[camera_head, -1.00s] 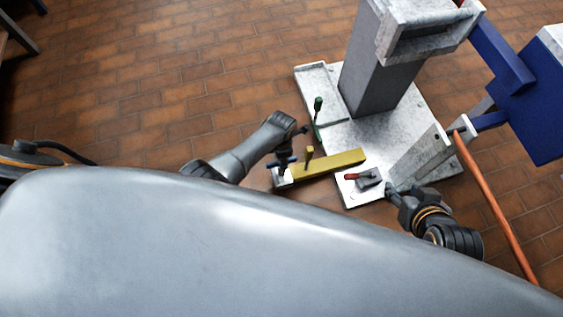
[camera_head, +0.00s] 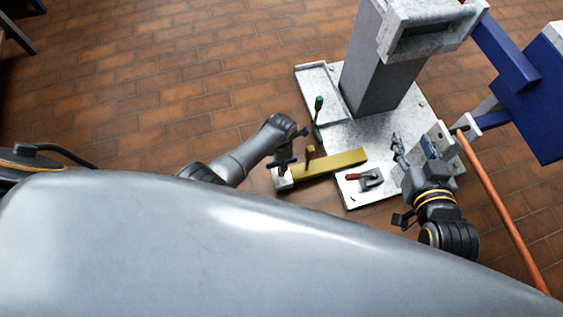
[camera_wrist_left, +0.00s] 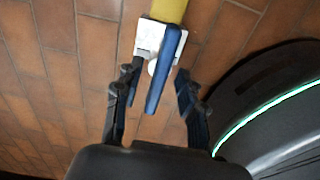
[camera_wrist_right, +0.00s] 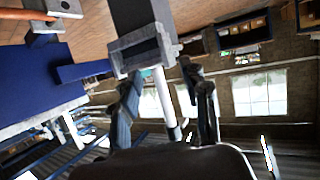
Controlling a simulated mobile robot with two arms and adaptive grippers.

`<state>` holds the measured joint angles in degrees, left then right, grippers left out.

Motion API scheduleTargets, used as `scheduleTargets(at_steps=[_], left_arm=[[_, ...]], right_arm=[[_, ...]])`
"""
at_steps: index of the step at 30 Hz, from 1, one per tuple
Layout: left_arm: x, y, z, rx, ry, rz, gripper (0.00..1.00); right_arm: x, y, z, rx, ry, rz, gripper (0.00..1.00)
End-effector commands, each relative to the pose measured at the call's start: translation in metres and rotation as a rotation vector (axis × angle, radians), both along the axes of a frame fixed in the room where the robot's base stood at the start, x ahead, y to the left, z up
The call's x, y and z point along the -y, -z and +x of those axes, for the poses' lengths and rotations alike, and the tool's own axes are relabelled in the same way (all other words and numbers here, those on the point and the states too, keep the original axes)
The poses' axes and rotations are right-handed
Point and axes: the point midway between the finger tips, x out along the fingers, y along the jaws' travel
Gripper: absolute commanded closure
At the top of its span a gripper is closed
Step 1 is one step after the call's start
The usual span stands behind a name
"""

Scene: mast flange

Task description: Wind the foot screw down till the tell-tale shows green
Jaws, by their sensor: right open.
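A yellow beam (camera_head: 330,163) sticks out from the grey base, with a white block (camera_head: 283,183) at its end. A blue bar handle (camera_wrist_left: 165,70) lies above that block in the left wrist view, with a pale disc beside it; I take it as the foot screw's handle. My left gripper (camera_wrist_left: 157,74) is open, its fingers either side of the bar's near part, with gaps showing. My right gripper (camera_head: 416,146) is open and empty, raised above the base's right side. It also shows in the right wrist view (camera_wrist_right: 162,72). I cannot make out a green tell-tale.
A mast column (camera_head: 378,85) stands on the base plate (camera_head: 350,135). An orange pole (camera_head: 495,205) and blue arm (camera_head: 505,55) are at right.

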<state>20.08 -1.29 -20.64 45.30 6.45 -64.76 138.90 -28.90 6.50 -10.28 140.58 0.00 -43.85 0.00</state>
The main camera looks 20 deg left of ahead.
Motion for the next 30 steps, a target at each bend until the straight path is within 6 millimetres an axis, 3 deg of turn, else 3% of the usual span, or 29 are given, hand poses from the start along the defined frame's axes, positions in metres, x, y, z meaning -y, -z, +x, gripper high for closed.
scheduleTargets(at_steps=[22,28,30], left_arm=[[0.000,0.017,0.000,0.001,0.000,0.001,0.60],[0.000,0.015,0.000,0.001,0.000,0.001,1.00],[0.000,0.015,0.000,0.000,0.000,0.000,1.00]], right_arm=[[-0.016,-0.069,0.022,0.390,-0.025,0.097,0.55],[-0.016,-0.068,0.022,0.382,-0.024,0.094,0.55],[-0.016,-0.068,0.022,0.381,-0.024,0.094,0.55]])
